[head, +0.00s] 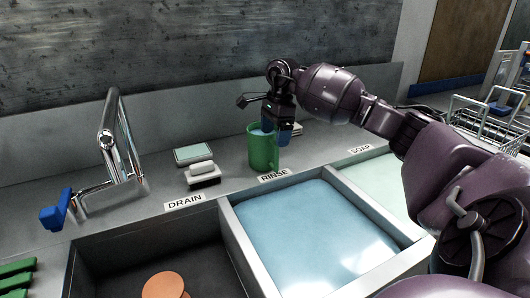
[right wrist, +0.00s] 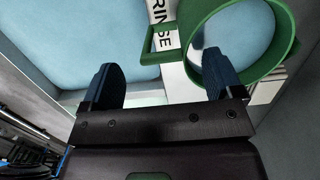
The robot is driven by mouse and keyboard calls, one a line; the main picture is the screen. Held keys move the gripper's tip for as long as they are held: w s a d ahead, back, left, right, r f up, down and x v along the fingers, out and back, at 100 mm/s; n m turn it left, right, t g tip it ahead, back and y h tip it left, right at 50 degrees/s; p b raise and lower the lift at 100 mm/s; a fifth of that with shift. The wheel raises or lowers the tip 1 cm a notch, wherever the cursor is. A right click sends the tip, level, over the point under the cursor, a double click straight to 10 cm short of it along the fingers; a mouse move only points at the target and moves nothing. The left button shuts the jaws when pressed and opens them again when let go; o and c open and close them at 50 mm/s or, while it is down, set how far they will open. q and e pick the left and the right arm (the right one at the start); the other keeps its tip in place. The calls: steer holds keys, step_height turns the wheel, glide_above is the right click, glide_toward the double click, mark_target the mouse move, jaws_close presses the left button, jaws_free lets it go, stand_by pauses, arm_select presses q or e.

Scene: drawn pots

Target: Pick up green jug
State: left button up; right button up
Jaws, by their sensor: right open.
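The green jug (head: 263,153) stands upright on the grey counter behind the RINSE label in the head view. My right gripper (head: 277,129) is open, with its blue fingers at the jug's top right. In the right wrist view, the jug's round rim (right wrist: 287,32) is at the upper right, and its handle (right wrist: 147,42) shows between the open fingers of the right gripper (right wrist: 160,78). The right-hand finger overlaps the rim in the picture; I cannot tell whether it touches. Part of the jug's top is hidden by the gripper in the head view. My left gripper is not in view.
The rinse basin (head: 229,222) with blue water lies in front of the jug. The soap basin (head: 372,178) is right of it. A chrome faucet (head: 110,140) stands left. A dark block with a white one on it (head: 203,174) and a pale green-topped block (head: 193,153) sit left of the jug.

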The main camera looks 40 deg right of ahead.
mark_target(274, 141)
step_height(274, 141, down, 4)
steer(key=shift+w+d+r, duration=0.1)
steer(key=shift+w+r, duration=0.05)
steer(key=shift+c, duration=0.2)
steer(key=shift+r, duration=0.15)
steer(key=c, duration=1.5)
steer(key=shift+c, duration=0.2)
steer(key=shift+r, duration=0.1)
step_height(274, 141, up, 20)
steer(key=shift+p, duration=0.3)
